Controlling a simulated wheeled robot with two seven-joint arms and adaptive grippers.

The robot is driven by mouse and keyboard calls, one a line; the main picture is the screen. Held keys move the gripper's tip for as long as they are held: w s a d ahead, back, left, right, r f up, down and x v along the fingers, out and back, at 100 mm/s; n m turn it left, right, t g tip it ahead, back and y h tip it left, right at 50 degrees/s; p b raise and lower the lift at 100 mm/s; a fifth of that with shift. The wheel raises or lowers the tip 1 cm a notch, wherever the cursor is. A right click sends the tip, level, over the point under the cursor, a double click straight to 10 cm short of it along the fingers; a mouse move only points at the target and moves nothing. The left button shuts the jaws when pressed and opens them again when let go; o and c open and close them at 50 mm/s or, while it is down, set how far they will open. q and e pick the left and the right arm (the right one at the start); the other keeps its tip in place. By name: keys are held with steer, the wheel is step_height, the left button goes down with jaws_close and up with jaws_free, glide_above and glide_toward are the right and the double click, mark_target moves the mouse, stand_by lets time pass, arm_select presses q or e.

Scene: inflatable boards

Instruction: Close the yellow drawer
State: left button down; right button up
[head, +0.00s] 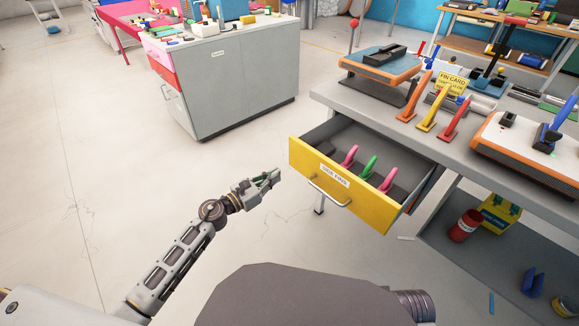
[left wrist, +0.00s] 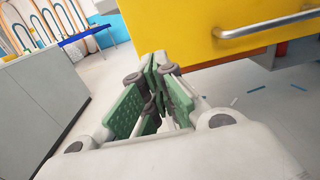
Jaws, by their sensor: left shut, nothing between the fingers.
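The yellow drawer (head: 342,190) is pulled out from under the grey workbench in the head view. Its front has a white label and a metal handle (head: 328,191). Pink and green fins (head: 369,166) stand inside it. My left gripper (head: 272,178) is to the left of the drawer front, apart from it, shut and empty. In the left wrist view the yellow front (left wrist: 200,35) fills the upper right, beyond the green-padded fingers (left wrist: 158,85), with part of the handle (left wrist: 268,27) showing. My right gripper is not in view.
The workbench top (head: 345,98) holds boards and several coloured fins (head: 431,108). A lower shelf holds a red can (head: 465,226) and a yellow box (head: 499,212). A grey cabinet (head: 237,85) stands at the back left. The floor (head: 110,170) left of the drawer is clear.

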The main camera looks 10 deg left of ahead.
mark_target(296, 162)
arm_select(q)
steer(key=shift+x, duration=3.2)
steer(key=shift+w+d, duration=0.25)
steer(key=shift+w, duration=0.15)
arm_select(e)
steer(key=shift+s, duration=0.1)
arm_select(q)
steer(key=shift+w+d, duration=0.1)
steer(key=shift+w, duration=0.05)
